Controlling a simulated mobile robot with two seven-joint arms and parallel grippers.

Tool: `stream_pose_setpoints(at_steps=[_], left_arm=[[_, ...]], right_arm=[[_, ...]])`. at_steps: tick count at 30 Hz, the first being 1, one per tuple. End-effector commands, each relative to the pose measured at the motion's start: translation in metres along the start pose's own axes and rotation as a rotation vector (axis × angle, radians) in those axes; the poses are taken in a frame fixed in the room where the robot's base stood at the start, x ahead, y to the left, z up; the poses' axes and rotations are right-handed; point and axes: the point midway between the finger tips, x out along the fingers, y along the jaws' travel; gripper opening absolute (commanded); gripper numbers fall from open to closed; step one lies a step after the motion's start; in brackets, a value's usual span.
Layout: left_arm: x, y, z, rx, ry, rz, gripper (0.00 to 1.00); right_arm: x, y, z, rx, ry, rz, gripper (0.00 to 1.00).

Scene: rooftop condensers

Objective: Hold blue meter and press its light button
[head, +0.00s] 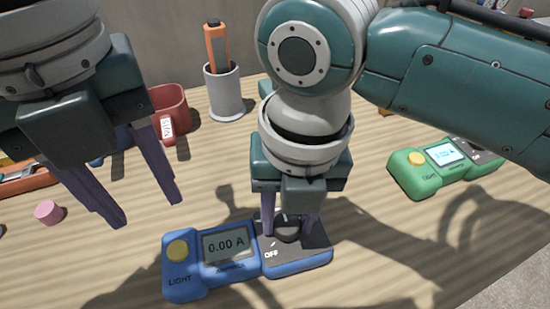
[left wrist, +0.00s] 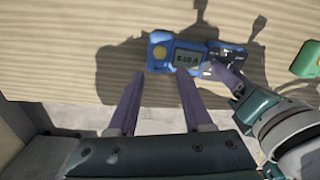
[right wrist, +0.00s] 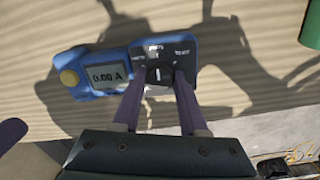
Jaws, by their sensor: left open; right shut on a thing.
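The blue meter (head: 215,285) lies on the wooden table, its unlit grey screen (head: 228,243) reading 0.00 A. Its yellow light button (head: 178,250) is at its left end. It also shows in the left wrist view (left wrist: 160,66) and the right wrist view (right wrist: 85,90). My right gripper (head: 290,232) is shut on the dark dial (head: 287,230) at the meter's right end, one finger on each side. My left gripper (head: 148,212) is open and empty, above the table and up-left of the light button, apart from the meter.
A green meter (head: 410,180) with a lit screen lies to the right. A grey cup (head: 226,95) holding an orange tool (head: 216,48) and a red container (head: 170,103) stand at the back. A small pink cylinder (head: 47,211) is at left. Table in front of the cup is clear.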

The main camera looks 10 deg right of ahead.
Motion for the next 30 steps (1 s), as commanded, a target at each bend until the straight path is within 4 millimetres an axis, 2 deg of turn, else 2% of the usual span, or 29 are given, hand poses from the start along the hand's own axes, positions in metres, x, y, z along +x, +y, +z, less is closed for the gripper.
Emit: stream_pose_setpoints(at_steps=[1, 6, 20, 30], left_arm=[[0.0, 0.0, 0.0, 0.0, 0.0, 0.0, 0.5], [0.0, 0.0, 0.0, 0.0, 0.0, 0.0, 0.5], [0.0, 0.0, 0.0, 0.0, 0.0, 0.0, 0.49], [0.0, 0.0, 0.0, 0.0, 0.0, 0.0, 0.11]], right_arm=[[-0.0001, 0.0001, 0.0001, 0.0, 0.0, 0.0, 0.2], [-0.0001, 0.0001, 0.0001, 0.0, 0.0, 0.001, 0.01], [-0.0002, 0.0002, 0.0002, 0.0, 0.0, 0.001, 0.0], [-0.0003, 0.0003, 0.0002, 0.0, 0.0, 0.001, 0.0]])
